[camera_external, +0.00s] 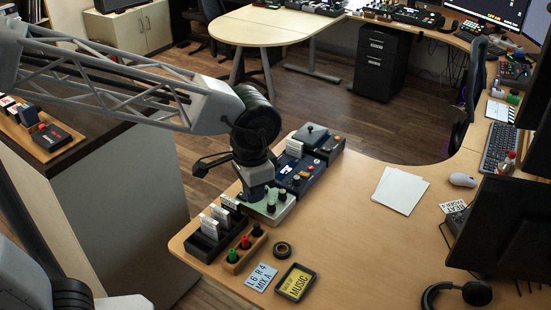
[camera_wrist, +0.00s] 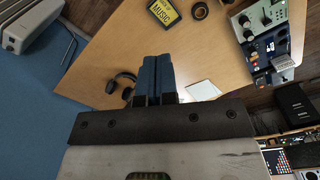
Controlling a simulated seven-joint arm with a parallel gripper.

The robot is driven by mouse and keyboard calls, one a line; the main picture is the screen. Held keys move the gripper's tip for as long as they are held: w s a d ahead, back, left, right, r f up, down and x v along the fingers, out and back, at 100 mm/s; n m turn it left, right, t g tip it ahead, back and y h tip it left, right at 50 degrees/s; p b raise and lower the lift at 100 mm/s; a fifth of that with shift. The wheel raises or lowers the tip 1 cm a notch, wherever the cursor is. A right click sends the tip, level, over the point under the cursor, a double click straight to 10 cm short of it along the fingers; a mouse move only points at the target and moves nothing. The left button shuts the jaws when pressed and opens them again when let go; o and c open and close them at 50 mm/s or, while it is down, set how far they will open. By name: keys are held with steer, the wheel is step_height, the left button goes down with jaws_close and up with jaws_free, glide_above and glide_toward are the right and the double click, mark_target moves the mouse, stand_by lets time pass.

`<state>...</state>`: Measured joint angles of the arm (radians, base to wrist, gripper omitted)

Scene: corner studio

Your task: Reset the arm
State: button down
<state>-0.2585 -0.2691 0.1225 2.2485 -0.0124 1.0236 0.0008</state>
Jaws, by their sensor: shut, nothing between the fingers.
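My gripper (camera_wrist: 158,60) shows in the wrist view as two blue fingers pressed together, with nothing between them. In the external view my arm reaches in from the left, and its wrist end hangs over the left part of the wooden desk (camera_external: 345,240), above the small devices there. The fingers are hard to make out in that view. The desk also shows in the wrist view (camera_wrist: 110,60), beyond the fingers, which look clear of it.
A green-topped device (camera_external: 268,208), a blue device (camera_external: 300,175), a black card holder (camera_external: 205,238) and a wooden holder (camera_external: 243,250) crowd the desk's left side. A yellow MUSIC sign (camera_external: 296,282), tape roll (camera_external: 283,250), headphones (camera_external: 455,294) and white paper (camera_external: 400,190) lie about. The desk's middle is clear.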

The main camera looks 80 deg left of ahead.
steer(key=s+d+m+t, duration=0.2)
steer(key=s+d+m, duration=0.1)
steer(key=s+d, duration=0.9)
steer(key=s, duration=0.4)
steer(key=shift+s+d, duration=0.2)
steer(key=shift+s, duration=0.05)
steer(key=shift+w, duration=0.1)
